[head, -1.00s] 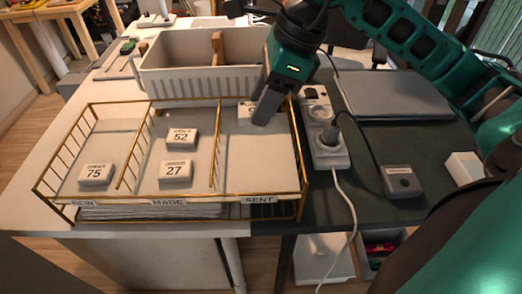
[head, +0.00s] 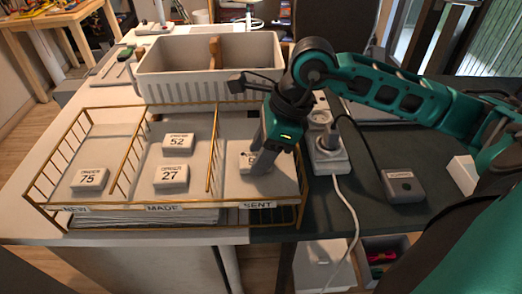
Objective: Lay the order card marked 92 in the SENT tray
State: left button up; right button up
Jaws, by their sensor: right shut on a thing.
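The wire tray (head: 112,165) has three sections labelled NEW, MADE and SENT (head: 257,205). My right gripper (head: 259,166) points down into the SENT section, shut on a small white order card (head: 246,157). The fingers cover most of the card's face, so its number cannot be read; it is low over or touching the section floor, I cannot tell which. Card 75 (head: 90,178) lies in NEW. Card 52 (head: 178,143) and card 27 (head: 171,177) lie in MADE. My left gripper is not in view.
A cream divided bin (head: 165,84) stands behind the tray. A power strip (head: 328,152) with a plug and white cord lies just right of SENT. A grey device (head: 403,185) sits on the dark tabletop. The tray's wire walls stand around the sections.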

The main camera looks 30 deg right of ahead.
jog(key=shift+f+b, duration=0.35)
jog(key=shift+b, duration=0.05)
jog(key=o, duration=1)
jog(key=shift+r, duration=0.15)
jog(key=shift+d+r+p, duration=0.1)
jog(key=shift+r+p, duration=0.4)
jog(key=shift+r, duration=0.05)
jog(key=p+v, duration=0.1)
jog(key=v, duration=1)
jog(key=shift+s+r, duration=0.1)
jog(key=shift+r, duration=0.05)
